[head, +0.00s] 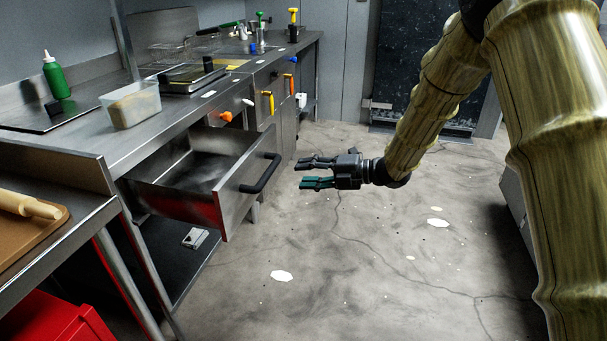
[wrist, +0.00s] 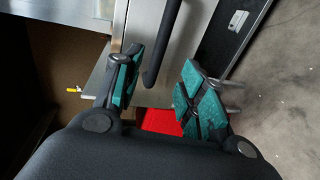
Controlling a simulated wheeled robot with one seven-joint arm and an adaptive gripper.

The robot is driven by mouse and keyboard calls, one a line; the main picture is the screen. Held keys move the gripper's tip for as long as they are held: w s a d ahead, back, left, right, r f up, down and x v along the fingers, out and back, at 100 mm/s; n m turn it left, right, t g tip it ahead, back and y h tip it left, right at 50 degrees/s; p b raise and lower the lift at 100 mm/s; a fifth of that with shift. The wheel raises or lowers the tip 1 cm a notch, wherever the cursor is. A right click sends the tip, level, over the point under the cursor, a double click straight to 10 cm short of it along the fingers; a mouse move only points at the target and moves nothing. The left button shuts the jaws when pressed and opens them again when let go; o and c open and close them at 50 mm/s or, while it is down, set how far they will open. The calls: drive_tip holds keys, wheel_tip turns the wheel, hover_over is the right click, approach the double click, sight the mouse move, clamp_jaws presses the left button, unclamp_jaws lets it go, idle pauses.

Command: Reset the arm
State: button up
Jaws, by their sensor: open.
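My gripper (head: 304,174) is open and empty, held in the air to the right of the pulled-out drawer (head: 205,178). The drawer has a black bar handle (head: 262,174) on its front; a gap shows between the handle and my fingertips in the head view. In the wrist view my gripper (wrist: 160,85) has its teal finger pads spread apart. The black handle (wrist: 163,42) shows beyond them, between the fingers in the picture, not gripped. My arm reaches in from the right side of the head view.
The steel counter (head: 165,140) carries a clear container (head: 131,104), a green bottle (head: 55,76) and a scale (head: 194,78). A rolling pin (head: 28,204) lies on a board at left, above a red bin (head: 55,320). The open drawer juts into the aisle. The concrete floor (head: 370,270) is clear.

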drive_tip(key=s+d+f+m+t+h, duration=0.1)
drive_tip(key=s+d+f+m+h, duration=0.15)
drive_tip(key=f+m, duration=0.4)
drive_tip(key=s+d+f+m+t+h, duration=0.1)
drive_tip(key=s+f+m, duration=0.2)
drive_tip(key=f, duration=0.6)
drive_tip(key=s+d+f+m+t+h, duration=0.1)
drive_tip(key=s+f+m+h, duration=0.1)
drive_tip(key=f+m, duration=0.4)
drive_tip(key=s+d+f+m+g+h, duration=0.1)
drive_tip(key=s+d+f+m+h, duration=0.3)
drive_tip(key=s+f, duration=0.6)
drive_tip(key=s+d+f+m+g+h, duration=0.2)
drive_tip(key=s+d+f+m, duration=0.3)
drive_tip(key=s+f, duration=0.5)
drive_tip(key=s+d+f+m+g+h, duration=0.1)
drive_tip(key=s+d+m+g+h, duration=0.2)
drive_tip(key=s, duration=0.9)
drive_tip(key=s+d+f+m+g, duration=0.2)
drive_tip(key=s+m, duration=0.4)
drive_tip(key=s, duration=0.6)
wheel_tip(320, 180, up, 22)
drive_tip(key=w+p, duration=0.1)
drive_tip(key=p, duration=2)
drive_tip(key=shift+a+f+n, duration=0.15)
drive_tip(key=shift+n, duration=0.2)
